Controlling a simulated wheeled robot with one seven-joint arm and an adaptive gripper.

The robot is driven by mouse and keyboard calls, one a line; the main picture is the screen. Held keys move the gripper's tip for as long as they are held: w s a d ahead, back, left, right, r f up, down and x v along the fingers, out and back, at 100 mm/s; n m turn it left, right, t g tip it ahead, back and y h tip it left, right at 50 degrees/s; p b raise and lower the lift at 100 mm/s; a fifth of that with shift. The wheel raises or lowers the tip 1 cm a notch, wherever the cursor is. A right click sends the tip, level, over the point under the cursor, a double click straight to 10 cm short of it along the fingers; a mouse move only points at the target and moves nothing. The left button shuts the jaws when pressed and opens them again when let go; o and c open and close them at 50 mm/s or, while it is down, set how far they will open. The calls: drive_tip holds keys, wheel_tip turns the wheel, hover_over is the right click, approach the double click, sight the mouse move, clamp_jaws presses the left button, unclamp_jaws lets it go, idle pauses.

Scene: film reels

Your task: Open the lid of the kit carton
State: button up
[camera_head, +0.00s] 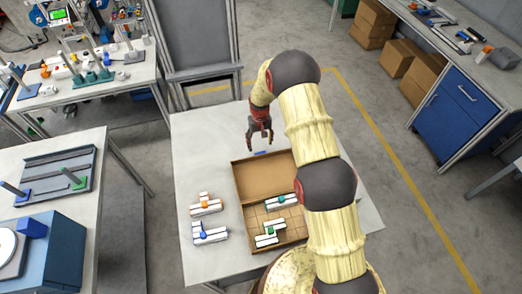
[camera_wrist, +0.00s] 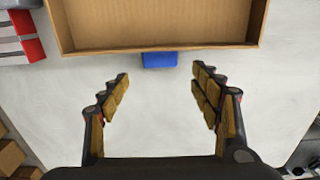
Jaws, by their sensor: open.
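The kit carton (camera_head: 243,215) is a brown box on the light table, with a divided near half holding several white pieces. Its lid (camera_head: 262,176) is folded back on the far side and looks laid flat, its plain inside facing up. The lid's rimmed inside also fills the top of the wrist view (camera_wrist: 160,22). A blue tab (camera_wrist: 160,59) sits at the lid's outer edge. My gripper (camera_head: 260,140) is open and empty just beyond that edge. In the wrist view its fingers (camera_wrist: 160,76) are spread either side of the tab, apart from it.
White pieces with orange (camera_head: 205,203) and blue (camera_head: 209,233) parts lie left of the carton. The table (camera_head: 195,150) is bare around the lid. Other benches stand at left and upper right. My arm hides part of the carton's right side.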

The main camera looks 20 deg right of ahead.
wheel_tip(320, 180, down, 6)
drive_tip(key=shift+f, duration=0.15)
drive_tip(key=shift+c, duration=1)
clamp_jaws()
